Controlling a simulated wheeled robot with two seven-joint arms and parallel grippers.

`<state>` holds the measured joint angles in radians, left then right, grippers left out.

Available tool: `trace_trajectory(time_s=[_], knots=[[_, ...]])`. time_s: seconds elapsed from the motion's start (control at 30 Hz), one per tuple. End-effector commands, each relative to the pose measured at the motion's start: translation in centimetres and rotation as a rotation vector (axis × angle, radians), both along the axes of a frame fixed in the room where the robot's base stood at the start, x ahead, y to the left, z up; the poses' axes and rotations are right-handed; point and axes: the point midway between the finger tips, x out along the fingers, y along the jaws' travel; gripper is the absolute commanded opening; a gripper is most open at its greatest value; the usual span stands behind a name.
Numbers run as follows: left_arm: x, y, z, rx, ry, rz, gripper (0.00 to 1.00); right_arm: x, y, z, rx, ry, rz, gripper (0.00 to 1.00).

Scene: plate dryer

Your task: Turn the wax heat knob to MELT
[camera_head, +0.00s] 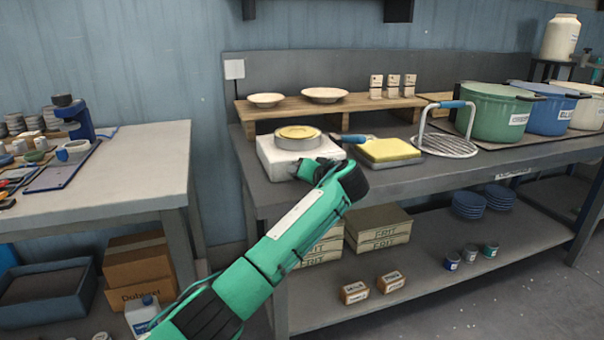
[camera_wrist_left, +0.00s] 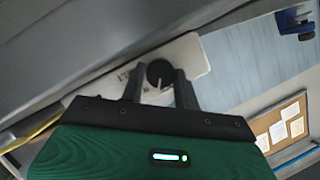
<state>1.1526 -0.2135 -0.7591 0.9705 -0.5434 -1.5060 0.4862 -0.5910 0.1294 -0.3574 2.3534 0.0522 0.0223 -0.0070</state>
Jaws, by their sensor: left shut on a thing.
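The wax heater is a white box (camera_head: 271,163) with a round wax pan (camera_head: 298,137) on top, at the left end of the workbench. My left gripper (camera_head: 308,170) is at its front face. In the left wrist view a black round knob (camera_wrist_left: 159,71) with a pale pointer line sits between the two fingers of my left gripper (camera_wrist_left: 160,80), and the fingers are shut on it. The pale heater front (camera_wrist_left: 196,58) lies behind the knob. The markings beside the knob are too small to read, and the fingers partly cover them. My right gripper is not in view.
A yellow sponge on a tray (camera_head: 388,150) and a wire rack with a blue handle (camera_head: 450,145) stand right of the heater. A wooden shelf (camera_head: 350,103) with bowls is behind it. Green and blue pots (camera_head: 495,115) are farther right. A side table (camera_head: 130,165) stands left, across a gap.

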Motion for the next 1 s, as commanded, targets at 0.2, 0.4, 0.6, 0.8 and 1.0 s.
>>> trace_trajectory(time_s=[0.2, 0.4, 0.6, 0.8, 1.0], knots=[[0.0, 0.0, 0.0, 0.001, -0.002, -0.001, 0.09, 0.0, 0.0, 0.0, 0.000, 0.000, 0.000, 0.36], [0.0, 0.0, 0.0, 0.001, -0.002, -0.001, 0.53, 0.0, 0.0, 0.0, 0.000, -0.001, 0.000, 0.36], [0.0, 0.0, 0.0, 0.000, -0.001, -0.001, 0.53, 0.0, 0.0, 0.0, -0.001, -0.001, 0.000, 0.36], [0.0, 0.0, -0.1, -0.008, -0.003, -0.001, 0.53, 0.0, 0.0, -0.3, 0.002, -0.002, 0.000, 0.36], [0.0, 0.1, -0.4, -0.080, -0.029, -0.001, 0.53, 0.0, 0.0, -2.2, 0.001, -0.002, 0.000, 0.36]])
